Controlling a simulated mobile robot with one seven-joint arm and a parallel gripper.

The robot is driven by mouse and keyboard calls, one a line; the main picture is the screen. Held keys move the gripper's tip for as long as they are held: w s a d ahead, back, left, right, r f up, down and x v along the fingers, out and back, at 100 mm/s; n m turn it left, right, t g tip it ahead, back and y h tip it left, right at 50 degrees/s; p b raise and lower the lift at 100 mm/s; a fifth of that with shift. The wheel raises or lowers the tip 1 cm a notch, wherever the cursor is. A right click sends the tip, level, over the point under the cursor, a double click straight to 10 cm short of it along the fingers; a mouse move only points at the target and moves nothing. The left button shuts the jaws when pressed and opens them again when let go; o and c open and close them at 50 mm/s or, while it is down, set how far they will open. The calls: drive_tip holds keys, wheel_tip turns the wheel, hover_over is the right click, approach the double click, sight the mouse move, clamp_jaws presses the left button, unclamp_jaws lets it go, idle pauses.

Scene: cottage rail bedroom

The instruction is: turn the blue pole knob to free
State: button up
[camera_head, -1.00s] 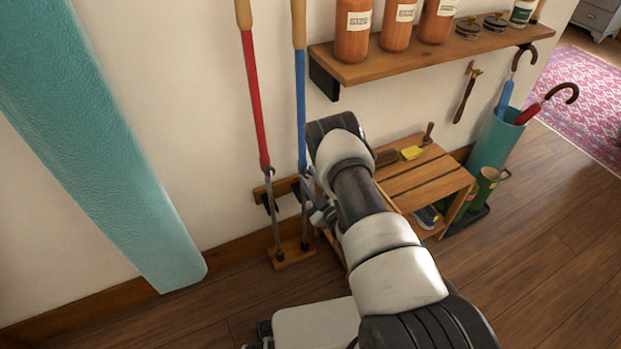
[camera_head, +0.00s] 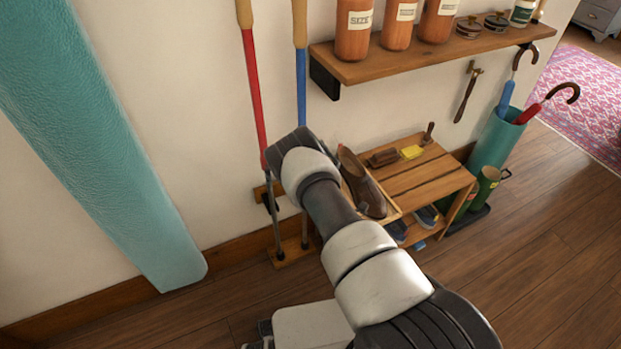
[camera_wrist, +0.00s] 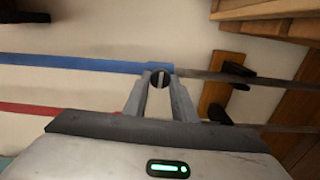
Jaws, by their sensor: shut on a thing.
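The blue pole (camera_head: 301,88) stands upright against the wall in the head view, with a wooden top and a grey lower part. In the wrist view the blue pole (camera_wrist: 70,65) runs sideways. A dark round knob (camera_wrist: 160,79) sits where the blue section meets the grey shaft. My gripper (camera_wrist: 160,80) is shut on the knob, one finger at each side of it. In the head view my arm hides the gripper and the knob. The knob's turn position cannot be told.
A red pole (camera_head: 253,95) stands just left of the blue one, both over a wooden foot rack (camera_head: 291,252). A slatted bench (camera_head: 420,178) with a brown shoe (camera_head: 362,185) is close on the right. A shelf (camera_head: 410,57) with bottles is above. A teal hanging (camera_head: 95,140) is at left.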

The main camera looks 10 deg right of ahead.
drive_tip(key=shift+n, duration=0.4)
drive_tip(key=o, duration=1)
drive_tip(key=shift+s, duration=0.1)
